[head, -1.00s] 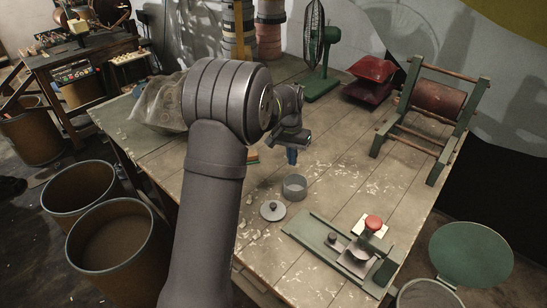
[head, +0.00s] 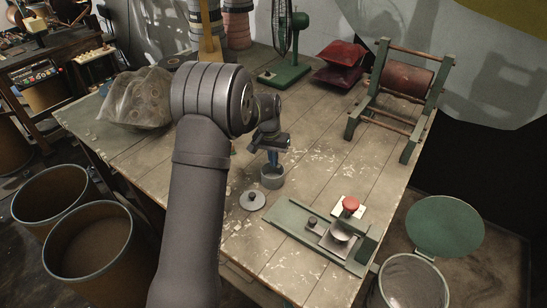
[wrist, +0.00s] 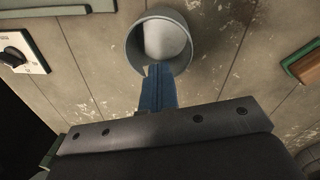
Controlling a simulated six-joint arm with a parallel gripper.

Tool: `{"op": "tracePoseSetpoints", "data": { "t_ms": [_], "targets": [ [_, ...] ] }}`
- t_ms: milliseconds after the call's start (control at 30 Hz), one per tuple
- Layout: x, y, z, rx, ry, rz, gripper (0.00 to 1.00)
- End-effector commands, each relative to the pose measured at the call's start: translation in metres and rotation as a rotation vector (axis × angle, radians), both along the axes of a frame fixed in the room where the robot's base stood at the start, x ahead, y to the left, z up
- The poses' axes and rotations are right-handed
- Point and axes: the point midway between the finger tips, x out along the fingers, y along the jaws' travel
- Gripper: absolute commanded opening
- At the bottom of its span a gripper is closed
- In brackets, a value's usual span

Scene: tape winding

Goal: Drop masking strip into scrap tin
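The scrap tin (head: 272,181) is a small grey open cylinder standing on the wooden table. It shows large in the wrist view (wrist: 133,45), with a pale patch inside that I cannot tell from its lit floor. My gripper (head: 273,160) points down just above the tin's mouth. In the wrist view its blue fingers (wrist: 158,88) look pressed together, with their tips over the tin's near rim. I cannot make out a masking strip between them; a thin one could be hidden.
A round knobbed lid (head: 252,201) lies beside the tin. A roller frame (head: 408,84), a fan (head: 284,72) and a plastic bag (head: 137,98) stand farther off.

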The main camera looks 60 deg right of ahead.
Motion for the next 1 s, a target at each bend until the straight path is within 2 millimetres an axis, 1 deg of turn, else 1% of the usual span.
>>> {"op": "tracePoseSetpoints", "data": {
  "t_ms": [67, 100, 167, 200, 467, 567, 667, 767, 1000],
  "targets": [
    [0.000, 0.000, 0.000, 0.000, 0.000, 0.000, 0.02],
    [0.000, 0.000, 0.000, 0.000, 0.000, 0.000, 0.09],
    [0.000, 0.000, 0.000, 0.000, 0.000, 0.000, 0.21],
    [0.000, 0.000, 0.000, 0.000, 0.000, 0.000, 0.25],
    [0.000, 0.000, 0.001, 0.000, 0.000, 0.000, 0.25],
    [0.001, 0.000, 0.006, -0.002, -0.001, 0.000, 0.25],
    [0.002, 0.000, 0.019, -0.004, -0.001, 0.000, 0.25],
    [0.004, 0.000, 0.040, -0.006, -0.003, 0.001, 0.25],
    [0.009, 0.002, 0.100, -0.005, -0.002, -0.001, 0.25]
  ]
}}
